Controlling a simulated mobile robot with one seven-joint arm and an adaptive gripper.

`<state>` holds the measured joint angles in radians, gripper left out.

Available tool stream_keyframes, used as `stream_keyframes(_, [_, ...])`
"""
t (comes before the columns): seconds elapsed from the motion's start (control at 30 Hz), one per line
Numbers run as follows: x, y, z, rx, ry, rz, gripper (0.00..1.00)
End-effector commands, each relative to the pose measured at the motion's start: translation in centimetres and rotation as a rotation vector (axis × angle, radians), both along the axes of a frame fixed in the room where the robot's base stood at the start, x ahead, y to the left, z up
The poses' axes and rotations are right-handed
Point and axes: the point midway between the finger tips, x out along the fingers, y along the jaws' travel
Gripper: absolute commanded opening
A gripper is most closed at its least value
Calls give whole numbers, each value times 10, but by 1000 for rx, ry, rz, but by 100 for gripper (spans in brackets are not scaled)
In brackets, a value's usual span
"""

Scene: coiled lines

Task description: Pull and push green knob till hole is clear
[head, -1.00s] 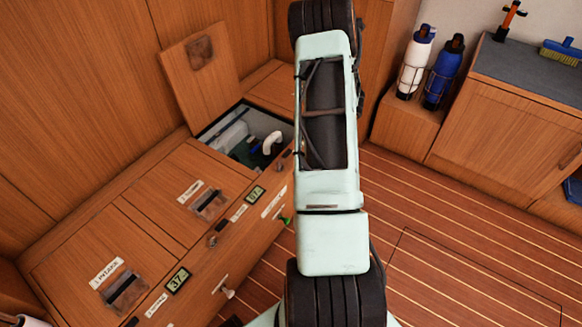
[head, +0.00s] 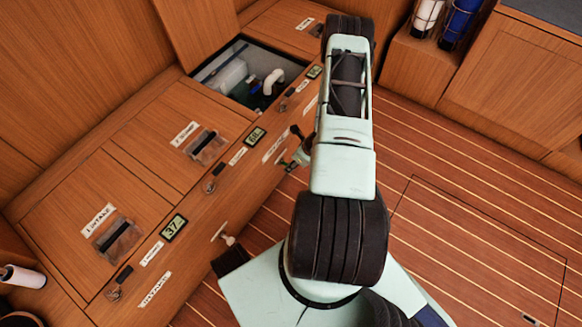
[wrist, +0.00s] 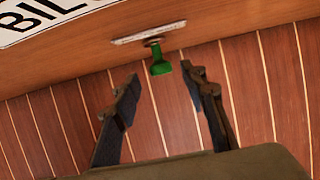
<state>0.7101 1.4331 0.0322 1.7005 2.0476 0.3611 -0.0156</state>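The green knob (wrist: 160,63) sticks out from a short stem on a pale plate (wrist: 149,33) on the wooden front panel. My gripper (wrist: 160,75) is open, with one dark finger on each side of the knob and clear gaps between. Nothing is held. In the head view my gripper (head: 298,147) is by the front of the bench, partly behind my arm, and a bit of green shows beside it. I cannot make out the hole in either view.
A large label (wrist: 45,18) is above the knob at left. The wooden bench (head: 150,137) has lidded lockers, small displays and a white-handled knob (head: 229,240) on its front. An open locker (head: 213,68) holds hoses. Striped floor (head: 470,190) lies clear at right.

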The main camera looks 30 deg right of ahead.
Motion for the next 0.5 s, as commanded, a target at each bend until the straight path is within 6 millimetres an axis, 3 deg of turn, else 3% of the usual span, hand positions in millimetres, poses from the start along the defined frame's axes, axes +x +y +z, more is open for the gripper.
stream_keyframes(0.03, [3,1,-12,0,0,-1,39])
stream_keyframes(0.2, [9,4,-27,0,0,-1,39])
stream_keyframes(0.5, [12,4,-30,-2,-1,-1,39])
